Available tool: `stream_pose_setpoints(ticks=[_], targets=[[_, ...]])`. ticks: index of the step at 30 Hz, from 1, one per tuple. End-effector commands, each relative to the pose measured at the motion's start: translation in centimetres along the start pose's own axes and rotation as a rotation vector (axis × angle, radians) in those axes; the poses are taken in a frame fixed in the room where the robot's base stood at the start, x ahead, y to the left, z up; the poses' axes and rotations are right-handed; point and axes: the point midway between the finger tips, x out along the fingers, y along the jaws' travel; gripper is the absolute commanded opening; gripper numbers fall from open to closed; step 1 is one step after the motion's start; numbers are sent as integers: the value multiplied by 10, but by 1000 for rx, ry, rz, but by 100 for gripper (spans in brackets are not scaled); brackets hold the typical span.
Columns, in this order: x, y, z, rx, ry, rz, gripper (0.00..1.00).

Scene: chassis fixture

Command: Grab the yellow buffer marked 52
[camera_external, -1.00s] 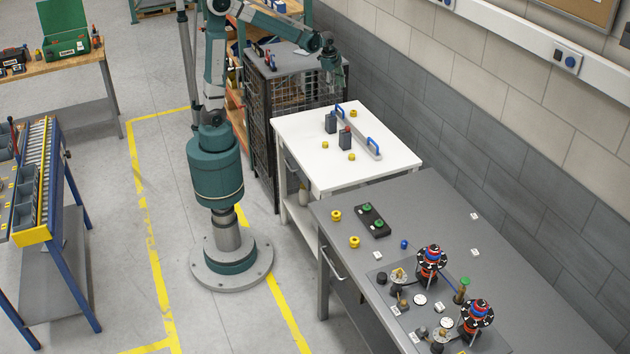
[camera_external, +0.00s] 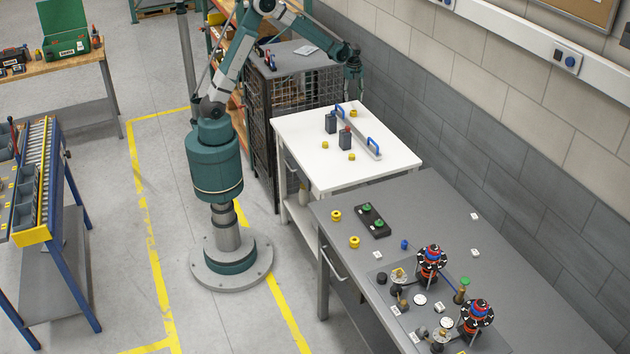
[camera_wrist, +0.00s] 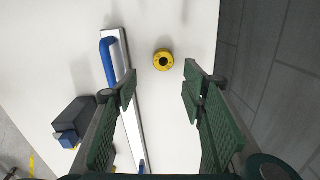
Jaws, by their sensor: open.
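A round yellow buffer (camera_wrist: 163,53) with a dark centre lies on the white table, ahead of my fingertips and between their lines in the wrist view. It also shows at the table's far side in the external view (camera_external: 353,113). Its marking is too small to read. Two more yellow buffers sit on the white table, one farther left (camera_external: 325,145) and one nearer the camera (camera_external: 351,157). Two others, one (camera_external: 336,215) and another (camera_external: 354,242), lie on the grey bench. No number is legible. My gripper (camera_wrist: 160,88) is open and empty above the table; it also shows in the external view (camera_external: 353,88).
A silver bar (camera_external: 360,138) with blue handles lies close beside the far buffer. Two dark blocks (camera_external: 331,124) (camera_external: 345,141) stand left of the bar. A brick wall (camera_external: 450,120) runs behind. The grey bench (camera_external: 440,205) holds a black tray and mounted assemblies.

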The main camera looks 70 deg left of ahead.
Motion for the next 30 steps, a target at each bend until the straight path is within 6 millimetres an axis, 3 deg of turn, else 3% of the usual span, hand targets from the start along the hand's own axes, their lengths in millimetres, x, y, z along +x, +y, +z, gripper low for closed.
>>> stream_pose_setpoints(ticks=[6, 22, 30], targets=[[19, -12, 4, 66, 4, 23, 42], [26, -14, 5, 82, 6, 29, 42], [46, -13, 4, 82, 6, 29, 42]])
